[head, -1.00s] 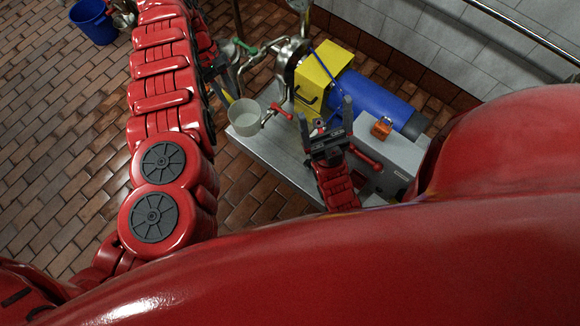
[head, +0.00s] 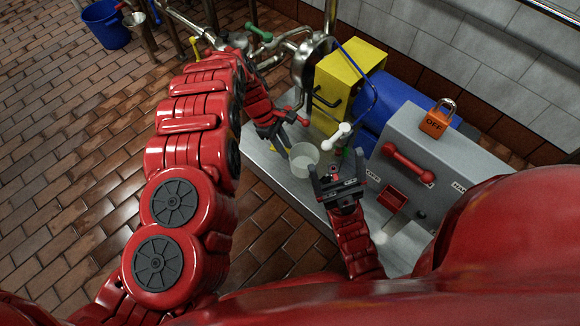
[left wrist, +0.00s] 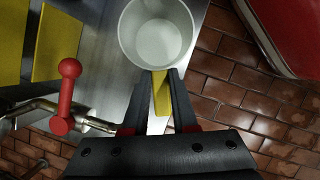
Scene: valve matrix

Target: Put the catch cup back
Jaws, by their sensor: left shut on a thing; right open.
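The catch cup is a pale, open-topped cup (head: 303,160) with a yellow handle; it also shows in the left wrist view (left wrist: 157,40). My left gripper (head: 285,148) is shut on the yellow handle (left wrist: 161,95), with the cup just beyond the fingertips. The cup appears upright and empty, over the front part of the steel bench (head: 262,160). I cannot tell whether its base touches the bench. My right gripper (head: 335,172) is open and empty, just right of the cup.
A red-knobbed lever (left wrist: 66,95) on a steel pipe is close to my left gripper. A white-handled lever (head: 338,135) stands behind my right gripper. A yellow box (head: 345,75), blue body and grey panel (head: 430,150) with an orange padlock (head: 437,122) fill the right.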

